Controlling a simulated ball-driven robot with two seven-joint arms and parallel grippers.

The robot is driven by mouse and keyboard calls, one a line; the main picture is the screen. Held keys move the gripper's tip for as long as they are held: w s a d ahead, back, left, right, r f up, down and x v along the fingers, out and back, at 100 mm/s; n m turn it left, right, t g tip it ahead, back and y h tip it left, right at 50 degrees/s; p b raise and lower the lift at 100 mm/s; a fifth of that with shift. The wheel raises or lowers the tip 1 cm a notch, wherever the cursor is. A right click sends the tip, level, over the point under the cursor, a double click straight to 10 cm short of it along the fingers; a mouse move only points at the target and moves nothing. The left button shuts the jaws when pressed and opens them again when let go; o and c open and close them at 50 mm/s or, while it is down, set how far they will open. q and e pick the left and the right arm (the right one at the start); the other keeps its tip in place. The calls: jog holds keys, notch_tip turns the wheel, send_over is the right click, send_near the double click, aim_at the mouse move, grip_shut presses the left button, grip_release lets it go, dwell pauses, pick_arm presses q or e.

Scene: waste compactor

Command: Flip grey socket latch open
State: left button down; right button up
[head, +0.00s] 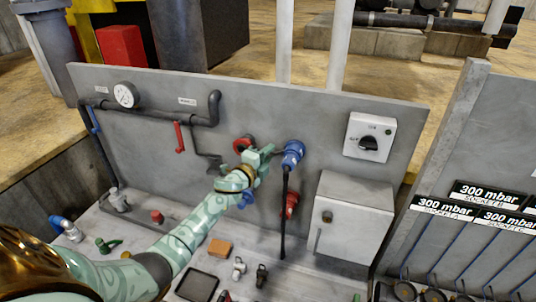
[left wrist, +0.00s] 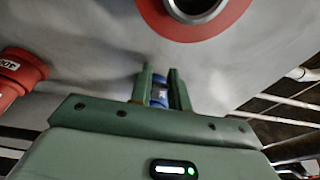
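My left gripper (head: 264,153) is close to the upright panel, between a red ring (head: 241,144) and a blue connector (head: 293,150) with a dark hose hanging down. In the left wrist view its two fingers (left wrist: 161,88) stand apart, and a blue piece (left wrist: 159,90) shows in the gap; I cannot tell whether they touch it. A red ring around a metal opening (left wrist: 196,8) is at the top of that view, and a red cylinder (left wrist: 22,72) is at the left. I cannot make out a grey socket latch. My right gripper is out of view.
A grey box (head: 350,215) and a rotary switch (head: 369,137) are to the right. A red fitting (head: 291,204) sits below the blue connector. An orange block (head: 220,248), a dark tray (head: 196,286) and small fittings lie on the bench. Pipes with a gauge (head: 125,95) are left.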

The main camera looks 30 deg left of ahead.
pick_arm(q)
jog(key=m+h+b, duration=0.1)
jog(key=h+b, duration=0.1)
jog(key=w+m+g+h+b, duration=0.1)
jog(key=m+h+b, duration=0.1)
jog(key=b, duration=0.1)
jog(key=a+m+h+b, duration=0.1)
jog(key=h+b, duration=0.1)
jog(key=shift+w+f+h, duration=0.25)
jog(key=shift+h, duration=0.05)
jog(key=shift+m+g+b, duration=0.3)
jog(key=shift+r+h, duration=0.2)
jog(key=shift+h, duration=0.1)
jog(key=c, duration=1.3)
grip_release()
